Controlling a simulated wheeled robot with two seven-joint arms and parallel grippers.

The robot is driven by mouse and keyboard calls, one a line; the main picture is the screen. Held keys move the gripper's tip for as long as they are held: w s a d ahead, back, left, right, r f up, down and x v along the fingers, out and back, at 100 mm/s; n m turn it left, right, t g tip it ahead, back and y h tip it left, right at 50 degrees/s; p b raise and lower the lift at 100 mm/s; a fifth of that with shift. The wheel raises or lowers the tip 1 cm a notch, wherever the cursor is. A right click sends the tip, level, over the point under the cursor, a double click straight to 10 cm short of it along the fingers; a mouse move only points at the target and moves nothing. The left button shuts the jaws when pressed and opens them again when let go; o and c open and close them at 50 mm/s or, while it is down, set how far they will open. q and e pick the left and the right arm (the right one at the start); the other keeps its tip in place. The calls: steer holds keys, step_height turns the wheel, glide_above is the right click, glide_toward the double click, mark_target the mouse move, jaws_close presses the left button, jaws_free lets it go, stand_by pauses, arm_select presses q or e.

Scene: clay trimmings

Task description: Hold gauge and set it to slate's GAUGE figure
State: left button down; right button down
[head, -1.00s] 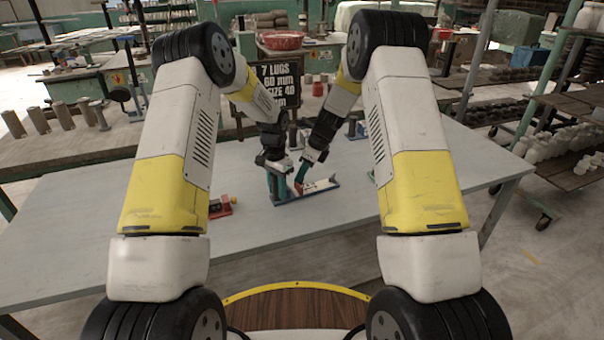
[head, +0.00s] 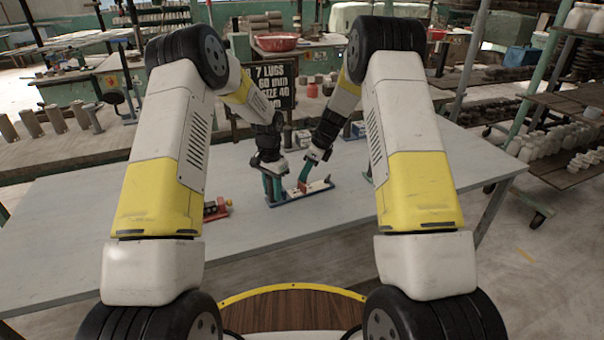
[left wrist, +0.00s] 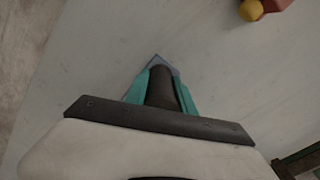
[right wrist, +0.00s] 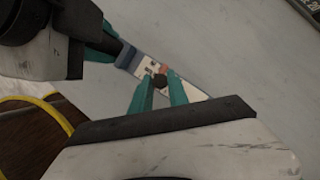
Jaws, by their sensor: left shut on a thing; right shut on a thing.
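The gauge (head: 320,187) is a long blue base with a pale strip, lying low at the table's middle. My left gripper (head: 272,196) is shut on its left end; the left wrist view shows a blue-grey corner (left wrist: 155,62) beyond the fingers. My right gripper (head: 302,186) is shut on the gauge's red slider, whose dark knob (right wrist: 160,81) sits between the fingertips in the right wrist view. The scale marks are too small to read.
A red piece with a yellow knob (head: 216,209) lies on the grey table (head: 120,230), left of the gauge.

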steer(key=c, duration=1.3)
jaws_free()
steer(key=shift+o, duration=0.2)
steer(key=shift+r, duration=0.1)
steer(key=v, duration=1.1)
steer(key=shift+d+r, duration=0.2)
steer(key=shift+r, duration=0.15)
arm_select(q)
steer(key=c, duration=1)
jaws_free()
